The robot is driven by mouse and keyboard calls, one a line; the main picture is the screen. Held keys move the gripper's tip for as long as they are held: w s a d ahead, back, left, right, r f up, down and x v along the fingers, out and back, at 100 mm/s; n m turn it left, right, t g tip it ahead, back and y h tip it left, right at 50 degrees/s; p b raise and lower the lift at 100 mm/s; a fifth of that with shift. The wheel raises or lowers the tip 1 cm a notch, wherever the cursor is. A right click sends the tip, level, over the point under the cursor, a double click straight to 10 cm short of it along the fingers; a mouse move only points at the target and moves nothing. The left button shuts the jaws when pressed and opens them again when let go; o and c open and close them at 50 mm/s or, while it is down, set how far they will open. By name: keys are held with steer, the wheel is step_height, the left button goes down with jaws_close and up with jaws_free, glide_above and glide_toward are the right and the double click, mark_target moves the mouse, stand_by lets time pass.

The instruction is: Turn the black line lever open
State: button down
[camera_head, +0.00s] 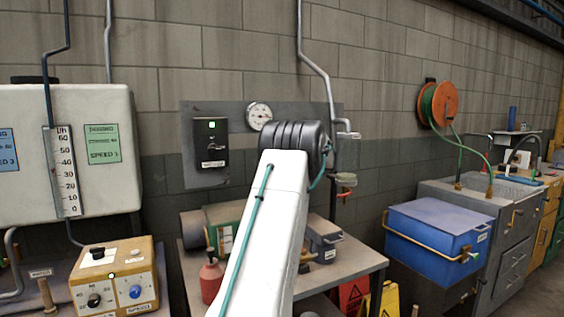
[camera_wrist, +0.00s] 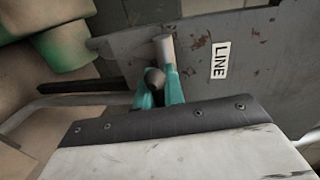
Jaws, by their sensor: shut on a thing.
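In the wrist view my gripper (camera_wrist: 159,90) shows two teal fingertips, closed around the dark rounded end of the black line lever (camera_wrist: 154,77). Most of the lever is hidden by the fingers, so I cannot tell its full angle. Just above it a pale stub stands out from a worn grey plate (camera_wrist: 252,55). A white LINE label (camera_wrist: 220,60) is on that plate, right of the fingers. In the head view my own white arm hides the gripper and the lever.
In the wrist view a green rounded body (camera_wrist: 60,45) is at upper left, and a pale pipe runs left of the fingers. In the head view a workbench (camera_head: 350,265) carries a red bottle (camera_head: 211,280). A blue chest (camera_head: 432,235) stands to the right.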

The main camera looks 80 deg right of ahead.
steer(key=shift+s+f, duration=0.1)
stand_by(0.3)
steer(key=c, duration=1.5)
jaws_free()
steer(key=v, duration=0.7)
steer(key=shift+s+a, duration=0.2)
steer(key=shift+a, duration=0.1)
